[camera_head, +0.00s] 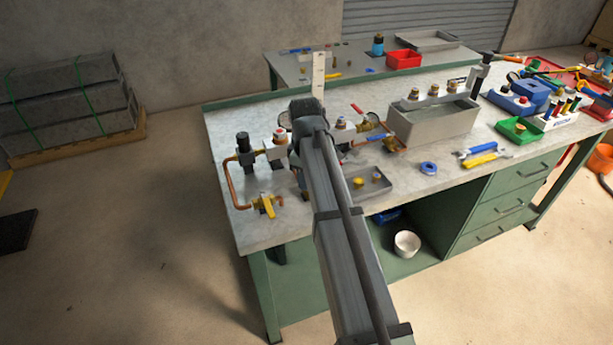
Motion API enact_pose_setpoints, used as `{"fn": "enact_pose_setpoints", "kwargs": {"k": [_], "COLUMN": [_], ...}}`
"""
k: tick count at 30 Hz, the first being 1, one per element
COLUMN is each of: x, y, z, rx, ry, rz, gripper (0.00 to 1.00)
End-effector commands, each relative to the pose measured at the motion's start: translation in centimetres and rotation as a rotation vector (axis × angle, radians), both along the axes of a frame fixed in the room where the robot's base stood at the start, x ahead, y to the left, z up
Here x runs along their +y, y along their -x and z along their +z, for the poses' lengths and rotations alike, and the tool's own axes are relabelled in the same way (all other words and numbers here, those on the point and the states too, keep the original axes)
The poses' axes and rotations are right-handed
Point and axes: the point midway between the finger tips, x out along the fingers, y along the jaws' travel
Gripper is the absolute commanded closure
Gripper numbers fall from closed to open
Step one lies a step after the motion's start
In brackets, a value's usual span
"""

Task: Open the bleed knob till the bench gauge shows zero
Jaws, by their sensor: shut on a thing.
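My arm reaches up from the bottom of the view to the pipework on the bench (222,150). My gripper (300,172) is at the pipework, mostly hidden behind my own arm. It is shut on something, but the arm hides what. I cannot make out the bleed knob. No gauge face can be read; the bench gauge seems to be hidden or too small to tell. Fittings with white and red parts (280,137) show just left of the arm, and another white one (341,123) just right of it.
Copper pipe (230,184) with a yellow-handled valve (267,204) runs at the bench's left end. A red-handled valve (361,112) stands right of the arm. A grey tray (382,187), a grey bin (437,127) and a blue ring (428,168) are further right.

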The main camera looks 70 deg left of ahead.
Motion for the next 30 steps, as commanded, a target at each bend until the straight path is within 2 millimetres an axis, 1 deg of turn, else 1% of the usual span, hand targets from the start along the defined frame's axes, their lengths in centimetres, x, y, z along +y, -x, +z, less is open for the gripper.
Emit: {"fn": "enact_pose_setpoints", "kwargs": {"k": [6,18,19,27,30], "x": [-0.11,-0.1,-0.1,-0.05,-0.04], "y": [-0.05,-0.07,-0.07,-0.05,-0.03], "z": [0.03,0.02,0.02,0.01,0.0], "rx": [0.0,-0.001,-0.001,-0.001,-0.001], "ry": [0.0,0.001,0.001,0.001,0.001], "rz": [0.038,0.042,0.042,0.042,0.042], "gripper": [0.99,0.99,0.68,0.43,0.43]}}
